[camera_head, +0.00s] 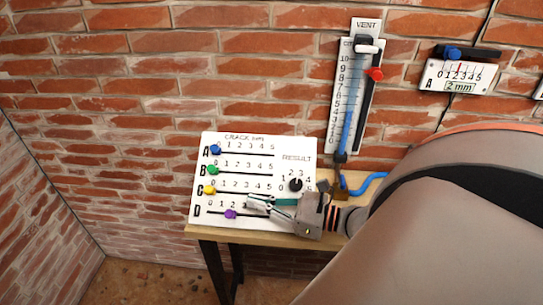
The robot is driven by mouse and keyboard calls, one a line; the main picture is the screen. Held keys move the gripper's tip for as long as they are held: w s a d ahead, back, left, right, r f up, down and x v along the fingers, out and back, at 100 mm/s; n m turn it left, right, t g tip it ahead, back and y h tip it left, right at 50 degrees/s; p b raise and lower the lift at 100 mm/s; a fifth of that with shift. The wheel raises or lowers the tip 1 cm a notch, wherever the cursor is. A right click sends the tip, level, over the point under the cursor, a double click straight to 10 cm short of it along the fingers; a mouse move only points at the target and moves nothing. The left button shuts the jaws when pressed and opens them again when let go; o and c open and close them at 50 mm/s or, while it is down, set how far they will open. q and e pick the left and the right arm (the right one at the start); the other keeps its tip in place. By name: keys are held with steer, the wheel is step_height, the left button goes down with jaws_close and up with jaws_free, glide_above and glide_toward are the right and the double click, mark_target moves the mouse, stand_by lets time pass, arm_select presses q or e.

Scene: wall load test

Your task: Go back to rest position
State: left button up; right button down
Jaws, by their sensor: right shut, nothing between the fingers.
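My right gripper (262,202) reaches in from the right over the lower part of a white panel (285,143). It is shut and empty, near the end of row C and the purple slider knob. The panel has sliders: a blue knob (215,149) on A at 0, a green knob (213,170) on B at 0, a yellow knob (210,190) on C at 0, and a purple knob (230,214) on D near 2. A black result dial (296,185) sits at the panel's right. My left gripper is not in view.
The panel stands on a wooden table (215,233) against a brick wall. A vent gauge (350,90) with a red pointer (375,74) hangs above. A small gauge A (460,75) hangs at upper right. A blue hose (367,184) lies beside my gripper. The left side is free.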

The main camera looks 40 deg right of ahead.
steer(key=shift+p+v, duration=0.3)
steer(key=shift+v, duration=1.45)
steer(key=a+f+n, duration=0.1)
steer(key=a+n, duration=0.1)
steer(key=n, duration=0.1)
steer(key=s+a+f+n+y, duration=0.1)
steer(key=f+n, duration=0.1)
steer(key=n, duration=0.2)
steer(key=s+a+f+n+g, duration=0.1)
steer(key=a+f+n, duration=0.1)
steer(key=n, duration=0.1)
steer(key=shift+s+a+n, duration=0.2)
steer(key=shift+a+n, duration=0.1)
steer(key=s+a+f+n+g+h, duration=0.1)
steer(key=a+f+n+g+h, duration=0.1)
steer(key=f+n, duration=0.8)
steer(key=s+a+f+n+g+h, duration=0.1)
steer(key=a+f+n+h, duration=0.3)
steer(key=f+n, duration=0.7)
steer(key=a+n, duration=0.1)
steer(key=n, duration=0.2)
steer(key=shift+a+g+h, duration=0.3)
steer(key=shift+g, duration=0.1)
